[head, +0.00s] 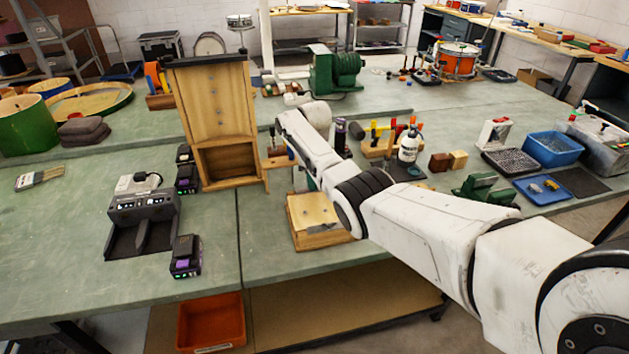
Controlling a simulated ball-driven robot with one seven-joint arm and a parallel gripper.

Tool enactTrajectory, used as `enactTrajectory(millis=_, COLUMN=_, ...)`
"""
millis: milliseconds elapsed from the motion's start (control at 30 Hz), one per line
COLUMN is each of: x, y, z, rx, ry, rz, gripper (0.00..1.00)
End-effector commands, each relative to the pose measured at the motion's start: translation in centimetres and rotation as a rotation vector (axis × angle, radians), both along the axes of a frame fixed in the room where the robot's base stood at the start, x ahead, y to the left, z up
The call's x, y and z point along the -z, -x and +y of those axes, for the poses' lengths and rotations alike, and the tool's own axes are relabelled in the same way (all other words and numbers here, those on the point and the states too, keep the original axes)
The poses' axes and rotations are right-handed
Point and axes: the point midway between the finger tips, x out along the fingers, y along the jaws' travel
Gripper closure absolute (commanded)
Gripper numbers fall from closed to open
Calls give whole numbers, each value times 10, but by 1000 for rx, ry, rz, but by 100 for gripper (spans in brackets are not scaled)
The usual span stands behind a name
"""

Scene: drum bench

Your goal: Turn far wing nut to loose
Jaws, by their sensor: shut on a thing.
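A low wooden block (303,243) stands at the bench's front edge, just left of my arm's elbow. A small dark mark or fitting shows on its top, too small to name. My white arm comes in from the lower right, bends at the dark elbow and reaches up and left over the bench. It covers the area behind the block. I cannot make out either wing nut. My gripper is hidden behind my own arm, so its fingers and what they touch do not show.
A tall wooden cabinet (213,110) stands left of my arm. A charger (143,212) and a battery (186,257) lie farther left. A white bottle (408,147), green blocks (485,188) and a blue bin (553,147) stand right. The left bench front is mostly clear.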

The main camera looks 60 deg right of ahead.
Motion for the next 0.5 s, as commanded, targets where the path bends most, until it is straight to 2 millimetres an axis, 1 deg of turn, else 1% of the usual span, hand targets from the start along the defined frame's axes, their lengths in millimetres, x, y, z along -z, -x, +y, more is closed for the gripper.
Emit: enactTrajectory(millis=500, x=0, y=0, z=0, rx=-491, ry=2, rz=0, gripper=100)
